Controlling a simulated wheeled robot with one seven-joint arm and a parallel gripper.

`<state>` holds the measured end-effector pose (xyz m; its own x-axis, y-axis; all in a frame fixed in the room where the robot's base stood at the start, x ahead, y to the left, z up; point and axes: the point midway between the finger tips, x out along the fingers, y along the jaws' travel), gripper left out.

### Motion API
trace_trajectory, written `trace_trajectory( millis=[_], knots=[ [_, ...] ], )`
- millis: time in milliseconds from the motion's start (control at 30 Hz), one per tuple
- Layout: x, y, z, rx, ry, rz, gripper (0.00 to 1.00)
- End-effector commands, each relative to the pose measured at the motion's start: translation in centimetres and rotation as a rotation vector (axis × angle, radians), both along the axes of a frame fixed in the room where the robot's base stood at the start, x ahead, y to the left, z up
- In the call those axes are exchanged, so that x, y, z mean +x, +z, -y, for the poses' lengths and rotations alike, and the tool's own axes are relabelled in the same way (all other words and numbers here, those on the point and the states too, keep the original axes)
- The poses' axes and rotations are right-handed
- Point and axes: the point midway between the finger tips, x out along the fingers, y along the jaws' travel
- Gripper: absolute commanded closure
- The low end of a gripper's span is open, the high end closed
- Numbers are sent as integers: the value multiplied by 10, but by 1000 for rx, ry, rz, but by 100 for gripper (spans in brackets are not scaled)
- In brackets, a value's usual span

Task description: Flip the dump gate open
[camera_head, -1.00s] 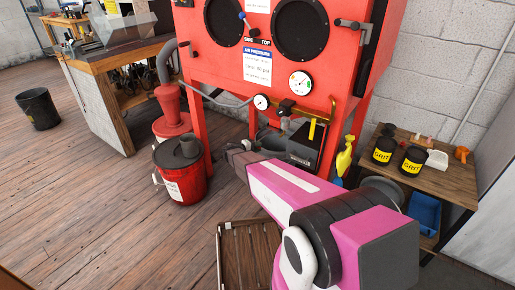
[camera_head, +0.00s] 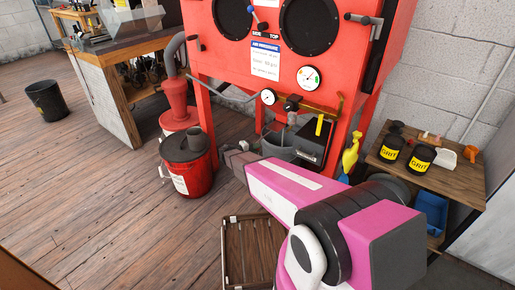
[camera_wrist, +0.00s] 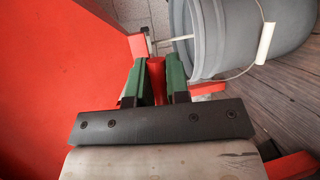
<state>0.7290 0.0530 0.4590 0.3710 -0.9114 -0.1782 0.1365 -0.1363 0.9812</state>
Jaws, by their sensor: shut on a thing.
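My gripper (camera_wrist: 157,85) has its two green fingers closed around a red handle (camera_wrist: 157,72) in the wrist view. A pale metal piece (camera_wrist: 152,42) shows just beyond the handle. The dump gate plate itself cannot be made out, so I cannot tell its position. In the head view, my gripper (camera_head: 236,160) reaches under the red blast cabinet (camera_head: 225,55), by its front left leg. The held handle is hidden there.
A grey bucket (camera_wrist: 235,45) stands close to the gripper, also seen under the cabinet (camera_head: 281,146). A red panel (camera_wrist: 60,90) fills the wrist view's left. A red drum (camera_head: 187,168) stands left of the gripper. A wooden crate (camera_head: 226,255) lies below my arm.

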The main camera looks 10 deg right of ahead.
Motion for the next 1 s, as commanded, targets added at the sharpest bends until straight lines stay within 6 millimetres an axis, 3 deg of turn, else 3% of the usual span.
trace_trajectory(
  millis=[33, 67, 100, 133, 533, 1000],
  knots=[
    [-4, -1, -2, 5, -2, -4, 100],
    [-3, -1, -2, 5, -2, -4, 74],
    [-3, -1, -2, 5, -2, -4, 61],
    [-3, -1, -2, 5, -2, -4, 58],
    [-5, 1, -9, 3, 1, -2, 58],
    [-35, 15, -82, 4, 2, -2, 58]
  ],
)
